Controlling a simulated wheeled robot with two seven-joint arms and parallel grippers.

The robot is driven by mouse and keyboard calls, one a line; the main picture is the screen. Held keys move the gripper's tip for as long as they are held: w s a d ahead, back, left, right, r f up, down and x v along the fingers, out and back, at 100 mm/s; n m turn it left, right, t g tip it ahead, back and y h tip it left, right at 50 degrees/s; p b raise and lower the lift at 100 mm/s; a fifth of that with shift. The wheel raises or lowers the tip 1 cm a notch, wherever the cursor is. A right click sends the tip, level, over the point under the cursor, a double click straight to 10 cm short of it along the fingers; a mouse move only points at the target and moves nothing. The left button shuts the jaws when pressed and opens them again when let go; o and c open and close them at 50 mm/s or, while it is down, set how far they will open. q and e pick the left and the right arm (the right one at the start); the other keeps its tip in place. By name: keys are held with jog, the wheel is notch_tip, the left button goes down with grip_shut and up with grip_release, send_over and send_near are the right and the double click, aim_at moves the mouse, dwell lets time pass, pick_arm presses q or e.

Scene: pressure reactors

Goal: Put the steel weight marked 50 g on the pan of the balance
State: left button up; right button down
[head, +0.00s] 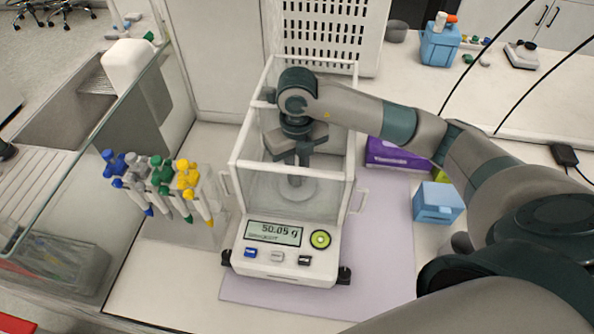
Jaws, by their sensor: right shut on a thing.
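The balance (283,262) is a white unit with a clear glass draft shield, and its display (273,233) reads about 50.0 g; the last digit is hard to read. My right gripper (295,166) reaches down inside the shield from above, shut on the small grey steel weight (297,181). The weight is upright at the middle of the round pan (310,191) and seems to touch it. The gripper hides the weight's upper part, and its marking cannot be read. My left gripper is out of view.
A rack of pipettes (205,228) stands close left of the balance. A purple box (392,152) and a light blue box (437,203) lie to the right, below my right arm. A white perforated crate (325,30) stands behind. The lilac mat (385,260) is clear at front right.

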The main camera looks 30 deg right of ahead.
jog(key=shift+f, duration=0.1)
jog(key=c, duration=1.6)
grip_release()
jog(key=shift+r+p, duration=3.7)
jog(key=shift+r, duration=8.3)
